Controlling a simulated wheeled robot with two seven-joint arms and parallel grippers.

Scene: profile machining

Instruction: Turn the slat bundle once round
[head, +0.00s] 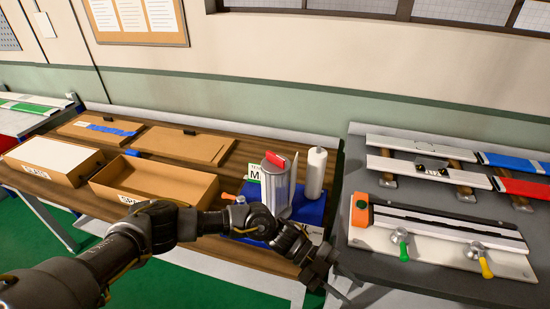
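Pale slats with a blue-wrapped end (512,163) and a red-wrapped end (520,187) lie across wooden supports on the grey bench at the right. More pale slats with a green band (25,107) lie at the far left edge. I cannot tell which of these is the slat bundle. My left gripper (328,281) is low in the middle of the head view, in the gap between the wooden table and the grey bench. It is apart from all the slats. Its fingers are small and dark, so their opening is unclear. My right gripper is out of view.
A clamping fixture (440,237) with green and yellow handles fills the front of the grey bench (385,282).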

